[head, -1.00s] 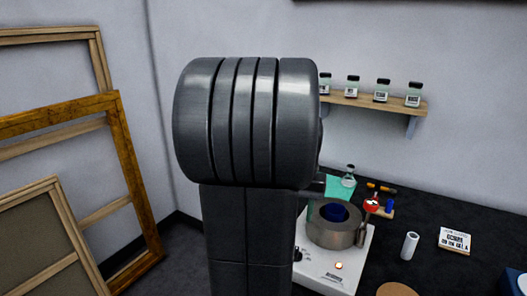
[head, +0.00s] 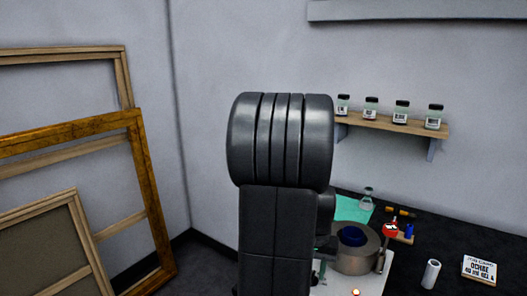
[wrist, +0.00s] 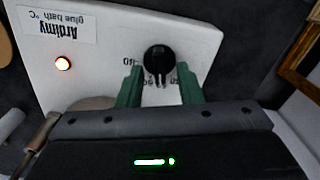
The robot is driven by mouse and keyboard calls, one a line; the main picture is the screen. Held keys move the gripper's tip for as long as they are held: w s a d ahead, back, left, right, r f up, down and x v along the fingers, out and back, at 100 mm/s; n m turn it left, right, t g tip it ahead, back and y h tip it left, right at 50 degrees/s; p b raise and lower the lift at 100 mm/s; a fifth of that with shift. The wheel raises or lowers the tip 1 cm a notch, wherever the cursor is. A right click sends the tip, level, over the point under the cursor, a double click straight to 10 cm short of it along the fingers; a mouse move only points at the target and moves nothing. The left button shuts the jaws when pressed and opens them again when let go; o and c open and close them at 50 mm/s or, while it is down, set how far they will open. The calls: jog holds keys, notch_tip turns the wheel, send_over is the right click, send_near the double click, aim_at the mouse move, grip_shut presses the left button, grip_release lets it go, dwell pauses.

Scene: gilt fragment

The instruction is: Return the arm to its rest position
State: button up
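My arm stands upright in the middle of the head view, its dark grey rounded joint on top. My gripper (wrist: 160,88) shows in the wrist view with its two green fingers apart and nothing held between them. The black knob (wrist: 158,59) of the white glue bath (wrist: 105,60) appears just beyond the fingertips, and I see a gap rather than contact. In the head view the glue bath (head: 378,283) is at the lower right, partly behind my arm.
A metal pot (head: 357,258) with blue inside sits on the bath. An orange lamp (wrist: 63,63) glows on its panel. A flask (head: 367,199), white cylinder (head: 431,274) and lettered block (head: 480,269) stand on the dark bench. A shelf (head: 390,123) holds several jars. Frames (head: 150,195) lean left.

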jog(key=shift+r, duration=0.15)
notch_tip(320, 180, up, 14)
notch_tip(320, 180, down, 14)
jog(key=shift+f, duration=0.25)
jog(key=n, duration=0.4)
jog(key=shift+a+b, duration=0.1)
jog(key=shift+b, duration=0.3)
jog(key=n+b, duration=0.1)
jog(key=n, duration=0.6)
jog(key=shift+a+b, duration=0.2)
jog(key=shift+b, duration=0.1)
jog(key=shift+n, duration=0.4)
notch_tip(320, 180, up, 8)
jog(key=shift+f+p, duration=0.2)
jog(key=shift+p, duration=0.1)
jog(key=shift+r, duration=0.1)
